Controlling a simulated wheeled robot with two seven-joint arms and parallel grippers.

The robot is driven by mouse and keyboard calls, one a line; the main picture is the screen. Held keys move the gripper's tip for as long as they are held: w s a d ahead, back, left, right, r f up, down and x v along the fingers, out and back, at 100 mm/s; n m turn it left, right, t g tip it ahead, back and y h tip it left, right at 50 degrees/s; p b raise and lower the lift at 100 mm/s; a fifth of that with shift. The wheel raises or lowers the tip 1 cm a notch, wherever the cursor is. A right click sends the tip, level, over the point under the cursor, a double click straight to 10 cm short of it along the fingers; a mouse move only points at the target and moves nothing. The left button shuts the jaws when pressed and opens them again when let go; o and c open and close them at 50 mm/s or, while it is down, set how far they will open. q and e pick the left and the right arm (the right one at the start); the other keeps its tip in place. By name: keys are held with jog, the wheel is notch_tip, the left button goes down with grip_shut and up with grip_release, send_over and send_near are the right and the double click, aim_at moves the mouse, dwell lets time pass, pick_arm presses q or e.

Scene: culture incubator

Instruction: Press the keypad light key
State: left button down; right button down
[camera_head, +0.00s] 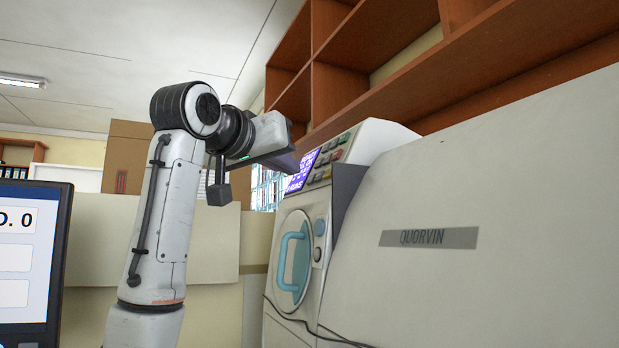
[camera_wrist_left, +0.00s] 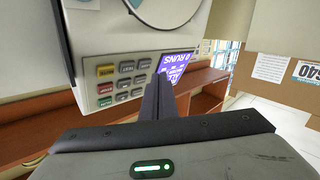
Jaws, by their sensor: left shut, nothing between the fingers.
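The incubator is a large white machine (camera_head: 480,200) with a nameplate reading QUORVIN. On its slanted upper front sit a lit blue-purple display (camera_head: 301,172) and a keypad (camera_head: 328,158) with several small coloured keys. In the left wrist view the keypad (camera_wrist_left: 121,80) appears upside down, left of the fingers, and the display (camera_wrist_left: 177,67) is partly hidden behind the fingertips. My left gripper (camera_head: 291,163) is shut and empty, its tips close to the display; it also shows in the left wrist view (camera_wrist_left: 161,86). I cannot tell whether it touches. Key labels are too small to read surely. My right gripper is not in view.
A round door with a light-blue handle (camera_head: 291,262) is below the display. Brown wooden shelves (camera_head: 345,70) stand behind the machine. A monitor (camera_head: 32,262) is at the lower left. A thin dark cable (camera_head: 305,328) runs along the machine's lower front.

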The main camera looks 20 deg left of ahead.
pick_arm(q)
jog(key=shift+s+a+r+p, duration=0.2)
jog(key=shift+s+a+r, duration=0.35)
jog(key=shift+s+a, duration=0.25)
jog(key=shift+s+a+r+p, duration=0.15)
jog(key=shift+s+a+r, duration=0.45)
jog(key=shift+s, duration=0.3)
